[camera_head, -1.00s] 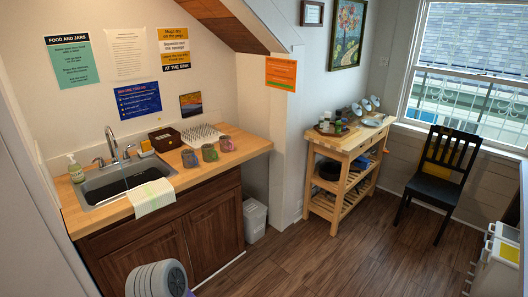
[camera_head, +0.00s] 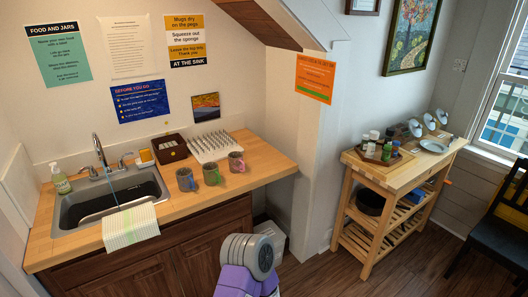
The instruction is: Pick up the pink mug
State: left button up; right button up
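Three greyish mugs stand upright in a row on the wooden counter (camera_head: 250,182), right of the sink. The rightmost mug (camera_head: 236,162) shows a pinkish handle and looks like the pink one. The middle mug (camera_head: 211,173) has a green handle. The left mug (camera_head: 185,180) has an orange-brown tint at its handle. No gripper touches any mug. Neither gripper is in view; only a grey and purple link of mine shows at the bottom centre, in front of the cabinet.
A spiked drying rack (camera_head: 212,146) and a brown box (camera_head: 170,149) stand behind the mugs. The sink (camera_head: 82,209) with a striped towel (camera_head: 130,226) is at left. The sloped stair underside (camera_head: 262,20) hangs above. A wooden cart (camera_head: 392,180) and a dark chair (camera_head: 497,229) stand at right.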

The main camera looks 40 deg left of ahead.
aim_at(238, 164)
jog(key=u, duration=0.4)
jog(key=i, duration=1.6)
jog(key=u, duration=1.05)
